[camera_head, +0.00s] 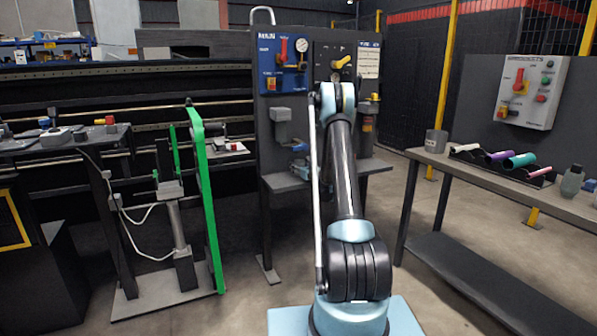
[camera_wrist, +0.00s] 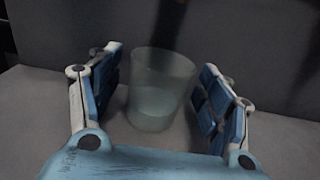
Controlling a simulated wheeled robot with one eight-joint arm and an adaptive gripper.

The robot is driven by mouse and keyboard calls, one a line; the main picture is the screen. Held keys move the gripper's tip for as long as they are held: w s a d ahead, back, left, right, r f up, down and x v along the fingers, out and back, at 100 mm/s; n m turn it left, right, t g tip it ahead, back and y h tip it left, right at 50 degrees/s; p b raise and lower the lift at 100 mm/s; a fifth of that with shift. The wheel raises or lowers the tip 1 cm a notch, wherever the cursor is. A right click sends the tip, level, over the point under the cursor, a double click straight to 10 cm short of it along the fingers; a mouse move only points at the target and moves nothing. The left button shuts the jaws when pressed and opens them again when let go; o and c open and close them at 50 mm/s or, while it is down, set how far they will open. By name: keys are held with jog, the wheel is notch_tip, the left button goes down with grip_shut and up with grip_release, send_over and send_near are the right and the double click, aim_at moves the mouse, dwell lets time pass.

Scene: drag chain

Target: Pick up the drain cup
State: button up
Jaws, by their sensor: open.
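The drain cup (camera_wrist: 160,88) shows in the wrist view as a translucent, greenish-grey cup. It stands upright on a grey surface, wider at the rim than at the base. My gripper (camera_wrist: 163,68) is open, with one blue finger pad on each side of the cup. Gaps show between both pads and the cup wall, with the right pad closer in the picture. In the head view my arm reaches toward the middle bench and blocks part of it. I cannot make out this cup there.
A grey panel rises behind the cup. The middle bench (camera_head: 376,166) stands below the control panels (camera_head: 285,52). The right table (camera_head: 470,175) bears a grey cup (camera_head: 436,141), coloured cylinders (camera_head: 520,160) and a bottle (camera_head: 572,180). A green-framed stand (camera_head: 207,200) is at left.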

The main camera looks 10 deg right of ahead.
jog(key=shift+w+a, duration=0.2)
jog(key=shift+w, duration=0.15)
jog(key=c, duration=1.1)
jog(key=shift+c, duration=0.7)
jog(key=shift+r, duration=0.2)
